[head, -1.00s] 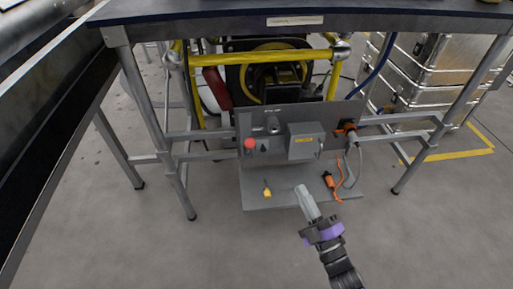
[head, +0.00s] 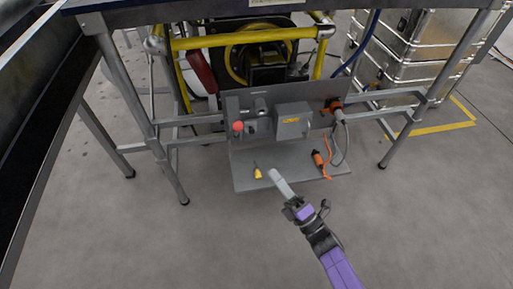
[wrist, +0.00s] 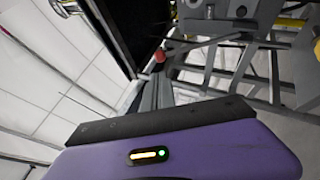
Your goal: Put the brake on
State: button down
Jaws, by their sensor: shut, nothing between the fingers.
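A grey control panel (head: 260,108) stands under the table, with a grey shelf (head: 240,179) in front of it. The panel carries a red round knob (head: 238,127), small dark switches and a grey box (head: 293,121) with a yellow label. I cannot tell which part is the brake. A red knob also shows in the wrist view (wrist: 160,55). My gripper (head: 273,173) is shut and empty, its tip over the shelf's front part, below and right of the red knob and apart from it. In the wrist view its purple housing (wrist: 185,150) fills the bottom.
A yellow-and-black tag (head: 257,173) and an orange connector (head: 318,159) with cable lie on the shelf. Table legs (head: 163,165) stand either side; metal cases (head: 415,55) stand right. The floor in front is clear.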

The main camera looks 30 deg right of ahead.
jog(key=x, duration=1.3)
jog(key=shift+w+r, duration=0.2)
jog(key=shift+w, duration=0.15)
jog(key=shift+r, duration=0.1)
